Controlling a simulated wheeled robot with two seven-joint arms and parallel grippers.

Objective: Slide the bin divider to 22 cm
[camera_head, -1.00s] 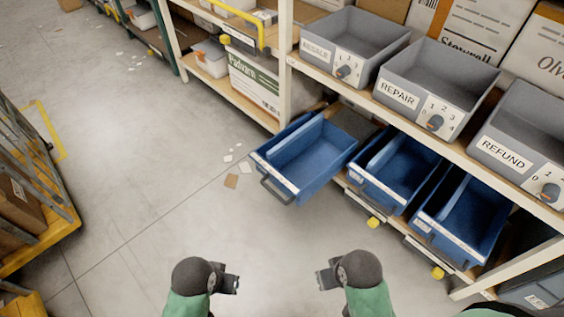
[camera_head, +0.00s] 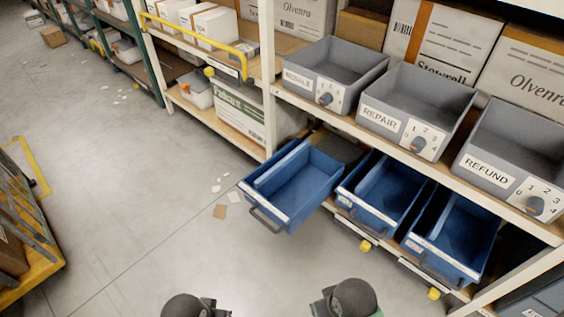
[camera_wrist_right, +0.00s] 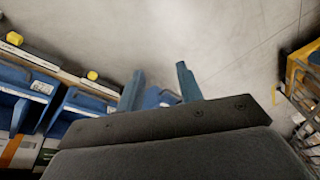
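Three blue bins stand on the lower shelf. The left blue bin (camera_head: 264,214) is pulled out over the floor, with a dark handle on its front. The middle blue bin (camera_head: 345,200) and right blue bin (camera_head: 430,246) sit further in. A lengthwise blue panel (camera_head: 277,166), which looks like a divider, shows near the left side of the pulled-out bin. No scale is readable. My left gripper (camera_head: 221,304) and right gripper (camera_head: 320,302) are at the bottom edge, apart from the bins. The right wrist view shows the right gripper's fingers (camera_wrist_right: 160,88) spread and empty. The left fingers are cut off.
Grey bins labelled REPAIR (camera_head: 378,117) and REFUND (camera_head: 487,172), with numbered dials, stand on the shelf above, beside a third grey bin (camera_head: 300,78). A yellow-edged cart (camera_head: 46,275) is at left. The floor between is open, with paper scraps.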

